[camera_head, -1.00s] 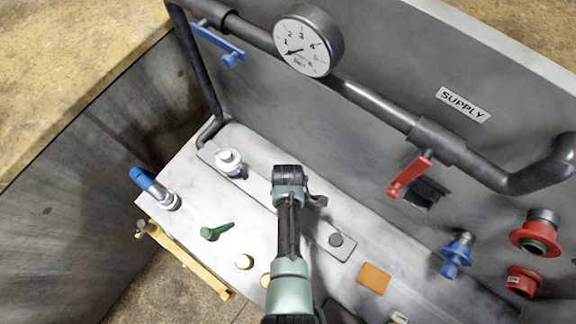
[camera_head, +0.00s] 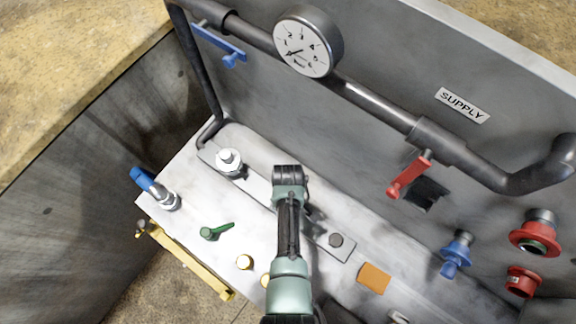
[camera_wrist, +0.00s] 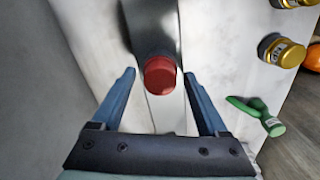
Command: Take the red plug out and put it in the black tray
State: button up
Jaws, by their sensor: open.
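The red plug (camera_wrist: 160,76) shows in the wrist view as a round red cap, with a dark shape behind it that may be its body or a shadow. My gripper (camera_wrist: 158,74) is open, with one blue-grey finger on each side of the plug and a visible gap to both. I cannot tell how far the fingertips are from it in depth. In the head view my arm and wrist hide the plug. I cannot make out a black tray in either view.
A green handle (camera_head: 217,231), orange square (camera_head: 374,278) and red lever (camera_head: 408,176) are nearby. The grey SUPPLY wall (camera_head: 462,105) rises behind.

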jog(key=m, duration=1)
jog(key=shift+m, duration=0.4)
jog(key=m, duration=0.4)
grip_shut()
jog(key=c, duration=0.7)
grip_release()
jog(key=shift+c, duration=0.2)
grip_shut()
jog(key=n, duration=0.4)
jog(key=shift+n, duration=0.4)
